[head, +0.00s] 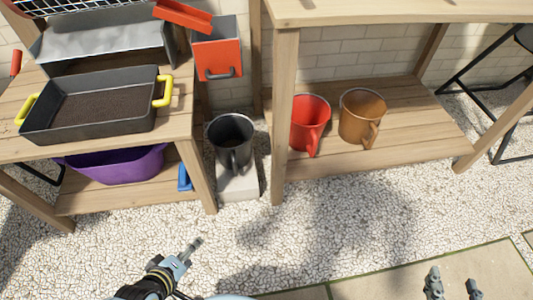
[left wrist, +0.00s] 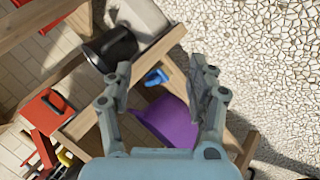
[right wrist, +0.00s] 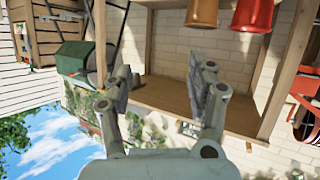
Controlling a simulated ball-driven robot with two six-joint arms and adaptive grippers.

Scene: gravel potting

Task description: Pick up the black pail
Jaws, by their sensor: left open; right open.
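The black pail (head: 231,141) stands upright on a pale block (head: 238,184) between the two wooden benches in the head view, its handle toward me. It also shows in the left wrist view (left wrist: 112,48) at upper left, beyond the fingertips. My left gripper (left wrist: 162,90) is open and empty, apart from the pail; in the head view it is at the bottom, left of centre (head: 190,250). My right gripper (head: 453,287) is at the bottom right of the head view. In the right wrist view it is open and empty (right wrist: 160,88).
A red pail (head: 308,122) and an orange-brown pail (head: 361,117) stand on the right bench's low shelf. A purple tub (head: 117,165) and a blue item (head: 184,178) are under the left bench. A dark tray (head: 90,127) with yellow handles sits on top. The gravel floor in front is clear.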

